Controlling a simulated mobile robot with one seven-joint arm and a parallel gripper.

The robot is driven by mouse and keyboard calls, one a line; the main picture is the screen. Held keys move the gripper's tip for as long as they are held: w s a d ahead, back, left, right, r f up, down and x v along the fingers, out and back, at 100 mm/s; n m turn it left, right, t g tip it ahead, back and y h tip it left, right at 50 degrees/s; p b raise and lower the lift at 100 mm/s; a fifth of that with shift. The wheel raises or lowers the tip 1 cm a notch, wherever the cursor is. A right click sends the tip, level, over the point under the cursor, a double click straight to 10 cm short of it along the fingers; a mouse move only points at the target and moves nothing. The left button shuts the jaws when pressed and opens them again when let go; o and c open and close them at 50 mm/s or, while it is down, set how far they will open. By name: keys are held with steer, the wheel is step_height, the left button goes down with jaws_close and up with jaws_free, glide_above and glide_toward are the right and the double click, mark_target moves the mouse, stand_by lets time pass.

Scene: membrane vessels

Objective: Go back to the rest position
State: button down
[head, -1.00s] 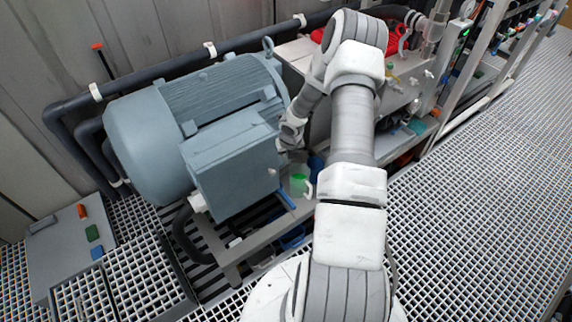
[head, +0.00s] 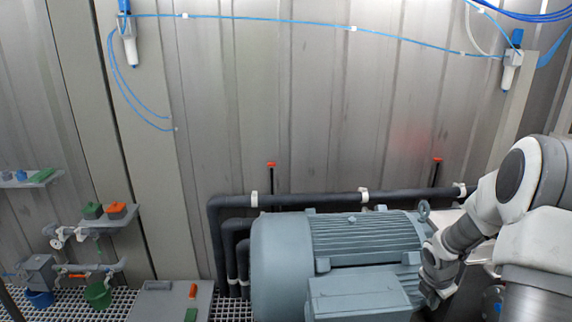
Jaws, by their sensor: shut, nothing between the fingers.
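My arm reaches in from the lower right of the head view, its white and grey links bent at a large joint. The wrist end, my gripper (head: 436,292), points down just right of the grey-blue motor (head: 368,240). The fingers are small here and partly cut off or hidden near the motor's right side, and I see nothing held in them. I cannot tell whether the wrist touches the motor.
Dark pipes (head: 290,201) run along the metal wall behind the motor. A grey plate (head: 160,302) with small coloured blocks lies to its left. Blue tubing (head: 330,30) hangs on the wall above.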

steer(key=s+a+r+m+t, duration=0.1)
steer(key=s+a+r+m, duration=0.25)
steer(key=r, duration=0.35)
steer(key=s+a+r+m, duration=0.2)
steer(key=a+r+m, duration=0.2)
steer(key=r+m, duration=0.15)
steer(key=s+a+r+m+t, duration=0.1)
steer(key=s+a+r+m, duration=0.1)
steer(key=a+r+m, duration=0.35)
steer(key=s+a+r+m+y, duration=0.1)
steer(key=s+a+r+m, duration=0.1)
steer(key=s, duration=0.3)
steer(key=s+a+r+m+y, duration=0.1)
steer(key=s+a+r+m, duration=0.2)
steer(key=s, duration=0.3)
steer(key=s+a+r+m+t, duration=0.1)
steer(key=s+a+r+m, duration=0.1)
steer(key=s, duration=0.4)
steer(key=shift+a+r+y, duration=0.4)
steer(key=shift+a+r, duration=0.2)
steer(key=shift+a, duration=0.7)
steer(key=shift+s, duration=0.1)
